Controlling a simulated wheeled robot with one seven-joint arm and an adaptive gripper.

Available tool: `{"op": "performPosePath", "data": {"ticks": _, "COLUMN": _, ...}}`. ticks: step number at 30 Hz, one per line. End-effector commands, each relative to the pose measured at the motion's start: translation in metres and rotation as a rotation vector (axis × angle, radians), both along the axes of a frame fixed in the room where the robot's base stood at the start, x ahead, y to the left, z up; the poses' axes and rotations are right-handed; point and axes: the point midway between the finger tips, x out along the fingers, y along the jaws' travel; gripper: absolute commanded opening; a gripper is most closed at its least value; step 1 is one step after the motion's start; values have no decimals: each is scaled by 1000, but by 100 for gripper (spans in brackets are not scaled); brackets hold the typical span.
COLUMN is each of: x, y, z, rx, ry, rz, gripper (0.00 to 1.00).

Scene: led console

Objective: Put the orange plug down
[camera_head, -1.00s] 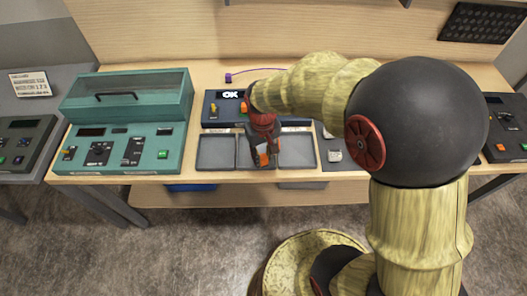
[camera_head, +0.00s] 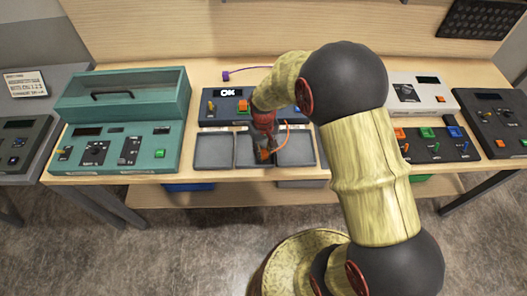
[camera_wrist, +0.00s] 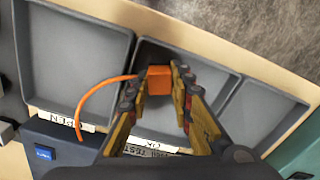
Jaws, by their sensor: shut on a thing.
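The orange plug (camera_wrist: 159,79) is an orange block with a thin orange cord. In the wrist view it sits between the fingertips of my gripper (camera_wrist: 161,82), which is shut on it. Plug and fingertips are over the middle grey tray (camera_wrist: 230,65), whose label reads OK. In the head view my gripper (camera_head: 264,150) is over the same middle tray, and the plug (camera_head: 264,154) shows low between the fingers. The orange cord loops to the right. I cannot tell whether the plug touches the tray floor.
Grey trays lie on both sides, the left one (camera_head: 214,150) and the right one (camera_head: 296,150), both empty. Behind them is a dark blue console (camera_head: 222,108) with a lit OK display. A teal console (camera_head: 122,155) stands at left, and other panels (camera_head: 432,143) at right.

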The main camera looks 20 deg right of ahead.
Motion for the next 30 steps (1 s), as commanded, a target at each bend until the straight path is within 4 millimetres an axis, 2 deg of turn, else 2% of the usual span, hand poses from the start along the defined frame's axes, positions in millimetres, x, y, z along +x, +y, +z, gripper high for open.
{"op": "performPosePath", "data": {"ticks": 9, "x": 0, "y": 0, "z": -3, "rx": 0, "ry": -1, "rz": 0, "gripper": 0}}
{"op": "performPosePath", "data": {"ticks": 10, "x": 0, "y": 0, "z": -3, "rx": 0, "ry": -1, "rz": 0, "gripper": 23}}
{"op": "performPosePath", "data": {"ticks": 19, "x": 0, "y": 0, "z": -2, "rx": 0, "ry": -1, "rz": 0, "gripper": 40}}
{"op": "performPosePath", "data": {"ticks": 26, "x": 0, "y": 0, "z": -2, "rx": 0, "ry": -1, "rz": 0, "gripper": 40}}
{"op": "performPosePath", "data": {"ticks": 30, "x": 1, "y": 0, "z": 4, "rx": 0, "ry": -2, "rz": 0, "gripper": 40}}
